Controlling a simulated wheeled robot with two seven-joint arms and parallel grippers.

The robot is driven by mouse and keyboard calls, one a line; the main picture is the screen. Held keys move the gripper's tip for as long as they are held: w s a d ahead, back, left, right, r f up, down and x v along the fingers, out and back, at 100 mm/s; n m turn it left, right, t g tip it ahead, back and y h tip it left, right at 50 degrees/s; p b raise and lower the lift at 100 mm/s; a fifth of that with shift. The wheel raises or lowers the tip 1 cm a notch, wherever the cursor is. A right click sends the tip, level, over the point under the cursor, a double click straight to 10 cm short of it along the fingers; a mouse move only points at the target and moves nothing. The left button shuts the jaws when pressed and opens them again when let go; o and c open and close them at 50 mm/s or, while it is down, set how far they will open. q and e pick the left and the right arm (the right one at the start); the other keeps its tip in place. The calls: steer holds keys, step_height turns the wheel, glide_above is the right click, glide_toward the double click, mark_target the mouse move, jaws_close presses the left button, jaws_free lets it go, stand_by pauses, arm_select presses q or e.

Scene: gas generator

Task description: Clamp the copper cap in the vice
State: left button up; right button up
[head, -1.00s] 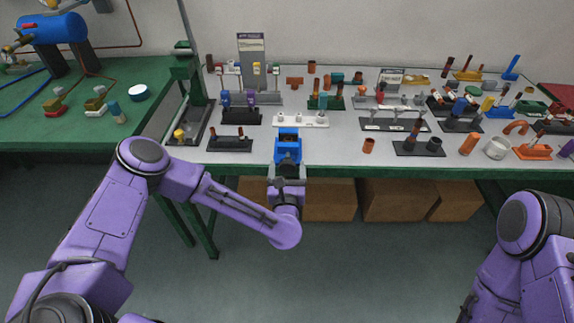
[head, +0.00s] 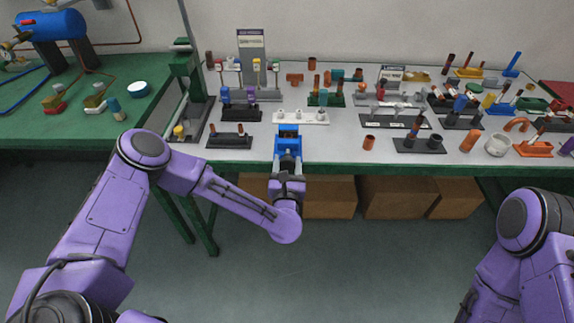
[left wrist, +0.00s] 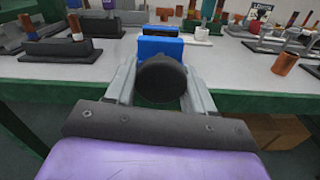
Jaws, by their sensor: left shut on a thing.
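The blue vice (head: 288,143) stands at the front edge of the grey table, left of the middle. It also shows in the left wrist view (left wrist: 160,47), straight ahead of my gripper. My left gripper (head: 288,180) is in front of the vice, below the table edge. Its fingers are shut on the round black vice knob (left wrist: 162,78). I cannot make out a copper cap between the vice jaws. A small copper-coloured fitting (head: 369,142) stands on the table to the right. My right arm is at the lower right, its gripper out of view.
A white holder (head: 301,117) stands just behind the vice. A black stand (head: 229,141) is to its left and another black stand (head: 419,144) to its right. Many fittings crowd the table behind. Brown boxes (head: 395,198) stand under the table.

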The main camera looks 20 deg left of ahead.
arm_select(q)
steer(key=m+b, duration=0.1)
steer(key=m, duration=0.3)
steer(key=shift+m, duration=2)
steer(key=shift+s+b, duration=0.1)
steer(key=shift+b, duration=0.2)
steer(key=o, duration=1)
steer(key=b+v, duration=0.2)
steer(key=v, duration=0.8)
steer(key=shift+s, duration=0.25)
steer(key=shift+m, duration=0.3)
